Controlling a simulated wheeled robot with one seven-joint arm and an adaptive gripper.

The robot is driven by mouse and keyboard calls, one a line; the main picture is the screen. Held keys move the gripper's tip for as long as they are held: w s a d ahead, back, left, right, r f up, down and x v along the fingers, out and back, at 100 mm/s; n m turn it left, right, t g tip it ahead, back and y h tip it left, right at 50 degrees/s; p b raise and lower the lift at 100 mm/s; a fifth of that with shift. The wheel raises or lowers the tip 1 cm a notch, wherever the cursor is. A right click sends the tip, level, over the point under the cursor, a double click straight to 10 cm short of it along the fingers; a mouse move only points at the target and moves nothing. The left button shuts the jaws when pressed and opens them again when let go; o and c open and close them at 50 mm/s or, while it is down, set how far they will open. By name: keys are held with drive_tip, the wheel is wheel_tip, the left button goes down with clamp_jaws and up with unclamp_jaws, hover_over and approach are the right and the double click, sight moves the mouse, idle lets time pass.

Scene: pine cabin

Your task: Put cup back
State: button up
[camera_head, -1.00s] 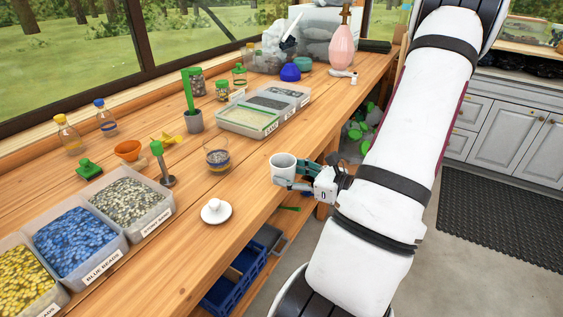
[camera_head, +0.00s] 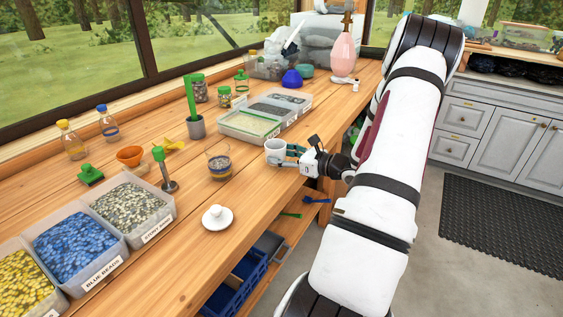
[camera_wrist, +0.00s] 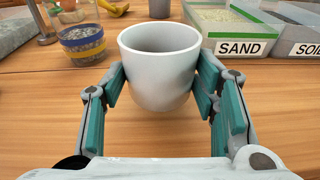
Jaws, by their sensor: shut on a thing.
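A plain white cup (camera_head: 275,151) is upright between the fingers of my gripper (camera_head: 290,154), at the front edge of the wooden workbench. In the wrist view the cup (camera_wrist: 160,62) looks empty, and the teal finger pads (camera_wrist: 160,84) press on its two sides. I cannot tell whether its base touches the bench.
A glass jar with banded layers (camera_head: 220,167) stands left of the cup. A divided tray labelled SAND (camera_head: 248,126) is behind it. Bead trays (camera_head: 75,245) fill the front left. Bare wood (camera_head: 300,120) lies beyond the cup along the bench's right side.

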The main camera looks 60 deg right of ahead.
drive_tip(key=shift+f, duration=1.05)
drive_tip(key=shift+f, duration=0.15)
drive_tip(key=o, duration=1.2)
